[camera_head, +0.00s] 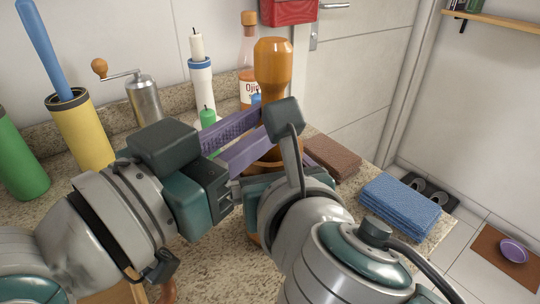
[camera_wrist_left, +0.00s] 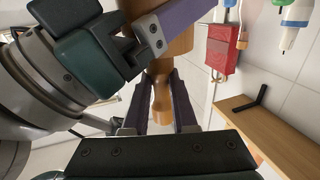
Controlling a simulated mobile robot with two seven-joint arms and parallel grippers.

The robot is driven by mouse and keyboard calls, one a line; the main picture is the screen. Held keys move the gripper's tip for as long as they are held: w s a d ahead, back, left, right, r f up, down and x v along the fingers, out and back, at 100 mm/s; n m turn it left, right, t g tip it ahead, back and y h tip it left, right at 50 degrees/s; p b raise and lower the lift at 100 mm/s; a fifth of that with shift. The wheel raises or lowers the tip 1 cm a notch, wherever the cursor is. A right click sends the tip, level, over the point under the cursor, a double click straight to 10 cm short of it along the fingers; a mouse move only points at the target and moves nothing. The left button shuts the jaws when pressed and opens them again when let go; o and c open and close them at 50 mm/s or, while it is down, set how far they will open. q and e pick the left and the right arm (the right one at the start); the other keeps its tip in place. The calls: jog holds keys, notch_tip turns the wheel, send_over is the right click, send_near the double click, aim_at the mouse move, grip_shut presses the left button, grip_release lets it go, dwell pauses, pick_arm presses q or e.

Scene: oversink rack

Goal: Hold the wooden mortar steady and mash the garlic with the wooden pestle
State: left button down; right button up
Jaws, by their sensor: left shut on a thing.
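The wooden pestle (camera_head: 272,62) stands upright with its broad end up, just right of the middle of the head view. My left gripper (camera_head: 258,133) is shut on the pestle, its purple fingers on both sides; the left wrist view, which is upside down, shows the pestle (camera_wrist_left: 160,92) between them. The wooden mortar (camera_wrist_left: 178,40) is below the pestle, mostly hidden behind my arms in the head view. My right gripper (camera_wrist_left: 178,22) has a purple finger against the mortar's side; its other finger is hidden. The garlic is hidden.
Left on the counter are a green cylinder (camera_head: 18,158), a yellow holder (camera_head: 80,130) and a grinder (camera_head: 145,103). Behind are a candle (camera_head: 201,85) and a bottle (camera_head: 247,62). A brown cloth (camera_head: 333,157) and blue cloth (camera_head: 402,203) lie right. A red box (camera_head: 288,10) hangs behind.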

pick_arm(q)
notch_tip(320, 180, up, 8)
jog(key=shift+r, duration=0.25)
dwell(0.5)
jog(key=shift+w, duration=0.1)
pick_arm(e)
jog(key=o, duration=1.4)
